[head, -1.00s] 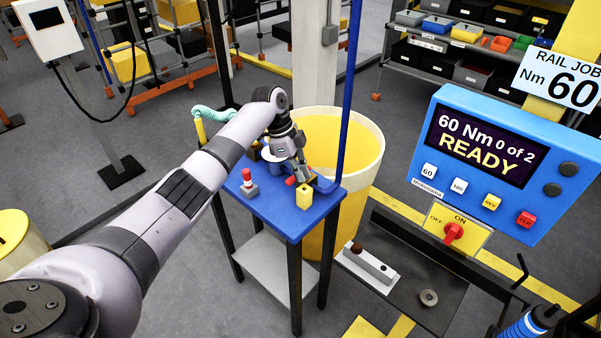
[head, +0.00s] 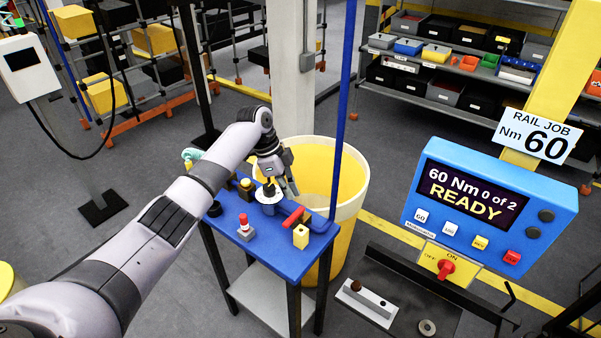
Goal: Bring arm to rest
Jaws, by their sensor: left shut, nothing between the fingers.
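My left gripper (head: 284,190) is over the back part of the small blue table (head: 278,258), pointing down. It is shut and empty, close above or beside a white round piece with a dark top (head: 268,193); whether they touch I cannot tell. My left arm reaches in from the lower left and is extended. A red-handled tool (head: 294,216) lies on the table to the right of the gripper, apart from it. My right gripper is not in view.
A blue READY panel (head: 487,205) and a red switch (head: 446,268) are at right. A blue pole (head: 344,100) rises beside the table.

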